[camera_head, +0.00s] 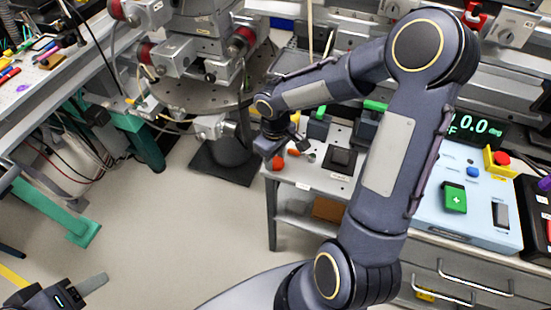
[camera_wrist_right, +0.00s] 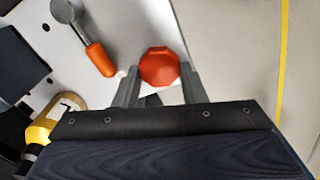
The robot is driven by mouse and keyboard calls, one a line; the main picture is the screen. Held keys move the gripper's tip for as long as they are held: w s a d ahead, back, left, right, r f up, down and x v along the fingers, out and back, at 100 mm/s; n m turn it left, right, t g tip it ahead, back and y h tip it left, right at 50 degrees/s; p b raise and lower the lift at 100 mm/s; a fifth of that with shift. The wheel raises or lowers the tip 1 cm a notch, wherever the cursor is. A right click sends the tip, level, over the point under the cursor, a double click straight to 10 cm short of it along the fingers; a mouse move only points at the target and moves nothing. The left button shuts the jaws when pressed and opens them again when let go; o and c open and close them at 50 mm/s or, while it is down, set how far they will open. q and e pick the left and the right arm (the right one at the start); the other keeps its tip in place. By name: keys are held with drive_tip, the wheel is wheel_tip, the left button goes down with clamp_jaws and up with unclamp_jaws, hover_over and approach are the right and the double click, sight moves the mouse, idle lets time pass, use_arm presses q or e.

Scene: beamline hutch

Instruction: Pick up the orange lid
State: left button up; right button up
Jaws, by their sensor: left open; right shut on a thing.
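The orange lid (camera_wrist_right: 160,66) is a small octagonal cap. In the right wrist view it sits between the fingertips of my right gripper (camera_wrist_right: 160,82), which is shut on it. In the head view the lid (camera_head: 278,163) shows below my right gripper (camera_head: 281,149), at the left edge of the bench. I cannot tell whether it still touches the surface below. My left gripper (camera_head: 92,290) is open and empty at the lower left, over the floor, far from the lid.
An orange-handled tool (camera_wrist_right: 100,58) lies close to the lid on the white bench top (camera_wrist_right: 125,20). A yellow object (camera_wrist_right: 42,130) is at the left of the wrist view. The goniometer stand (camera_head: 205,95) is behind left. Open floor (camera_head: 190,235) lies left of the bench.

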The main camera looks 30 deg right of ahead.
sight(275, 160)
wheel_tip(275, 160, up, 3)
drive_tip(key=shift+p, duration=0.3)
drive_tip(key=s+a+r, duration=0.8)
drive_tip(key=s+r, duration=0.2)
drive_tip(key=s, duration=0.1)
drive_tip(key=shift+s+p, duration=0.35)
drive_tip(key=shift+p, duration=0.1)
drive_tip(key=shift+w+d+f, duration=0.1)
